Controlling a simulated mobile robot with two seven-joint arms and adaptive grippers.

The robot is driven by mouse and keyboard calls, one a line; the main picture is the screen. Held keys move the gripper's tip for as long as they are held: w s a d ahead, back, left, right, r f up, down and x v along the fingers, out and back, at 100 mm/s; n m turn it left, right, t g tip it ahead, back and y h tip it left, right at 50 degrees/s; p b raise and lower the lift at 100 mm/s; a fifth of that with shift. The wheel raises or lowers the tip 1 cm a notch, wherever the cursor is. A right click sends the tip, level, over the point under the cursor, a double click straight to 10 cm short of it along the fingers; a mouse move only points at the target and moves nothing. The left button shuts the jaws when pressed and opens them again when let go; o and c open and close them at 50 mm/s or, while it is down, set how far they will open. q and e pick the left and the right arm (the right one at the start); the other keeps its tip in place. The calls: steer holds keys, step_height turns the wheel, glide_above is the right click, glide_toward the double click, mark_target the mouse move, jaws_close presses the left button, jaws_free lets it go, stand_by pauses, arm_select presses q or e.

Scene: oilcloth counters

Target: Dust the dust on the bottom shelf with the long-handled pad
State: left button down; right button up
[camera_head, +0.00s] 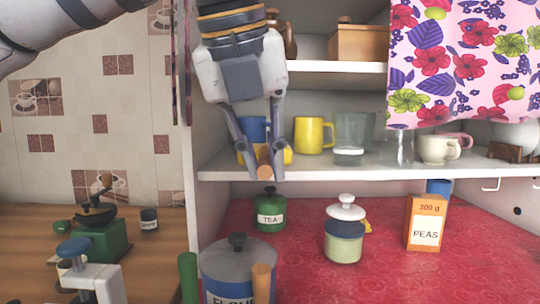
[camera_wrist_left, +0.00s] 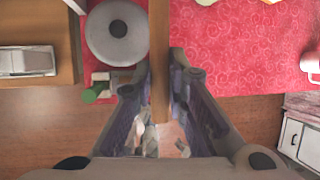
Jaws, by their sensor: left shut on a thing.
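My left gripper (camera_head: 264,165) is in front of the bottom shelf (camera_head: 350,171), near its left end. It is shut on the brown wooden handle (camera_head: 265,158) of the long-handled pad, whose near end faces me. In the left wrist view the handle (camera_wrist_left: 160,60) runs from between the fingers (camera_wrist_left: 160,95) to the top edge. A yellow shape (camera_head: 285,156) behind the fingers looks like the pad, partly hidden; I cannot be sure. I cannot make out dust on the shelf.
On the shelf stand a blue mug (camera_head: 254,129), a yellow mug (camera_head: 314,135), glasses (camera_head: 353,132) and a pale cup (camera_head: 438,149). A flowered curtain (camera_head: 460,60) hangs at right. Below are a tea tin (camera_head: 270,212), a flour canister (camera_head: 237,262) and a peas box (camera_head: 426,222).

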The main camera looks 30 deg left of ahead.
mark_target(263, 149)
arm_select(q)
steer(key=w, duration=0.1)
steer(key=w+a+f, duration=0.1)
steer(key=w+a+b, duration=0.1)
steer(key=w, duration=0.1)
steer(key=shift+w+a+f, duration=0.1)
steer(key=shift+a+f, duration=0.05)
steer(key=shift+f, duration=0.05)
steer(key=shift+w+a+r, duration=0.25)
steer(key=shift+w+a, duration=0.6)
steer(key=shift+w, duration=0.3)
steer(key=shift+w+a+f+p, duration=0.15)
steer(key=shift+w+a, duration=0.15)
steer(key=shift+w, duration=0.15)
steer(key=shift+w+a+f+p, duration=0.15)
steer(key=shift+w+a, duration=0.1)
steer(key=shift+w, duration=0.15)
arm_select(e)
steer(key=shift+s+f, duration=0.25)
steer(key=shift+s, duration=0.15)
